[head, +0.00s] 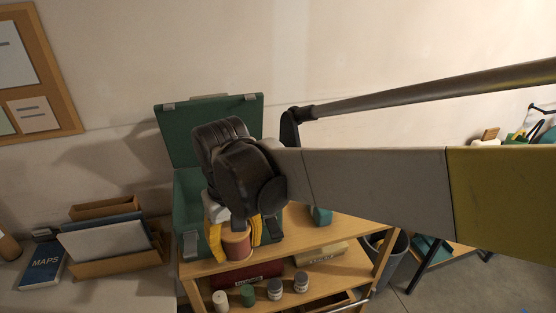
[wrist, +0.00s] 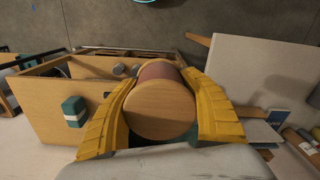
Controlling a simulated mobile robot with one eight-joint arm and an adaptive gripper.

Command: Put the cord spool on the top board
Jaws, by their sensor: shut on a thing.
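The cord spool (head: 237,246) has reddish-brown cord and pale wooden ends. My gripper (head: 236,236) has its yellow fingers shut on its two sides. In the wrist view the spool (wrist: 160,108) sits between both fingers, one round wooden end facing the camera. The top board (head: 301,237) is the upper wooden surface of a shelf unit. In the head view the spool appears at the board's front left part; I cannot tell whether it touches the board. The board also shows at left in the wrist view (wrist: 40,105).
An open green case (head: 185,205) stands at the board's back left, close behind my gripper. A small teal object (head: 322,216) is on the board, right of the spool. A lower shelf holds a dark red box (head: 246,275) and several small jars (head: 275,289). A bin (head: 392,262) stands at right.

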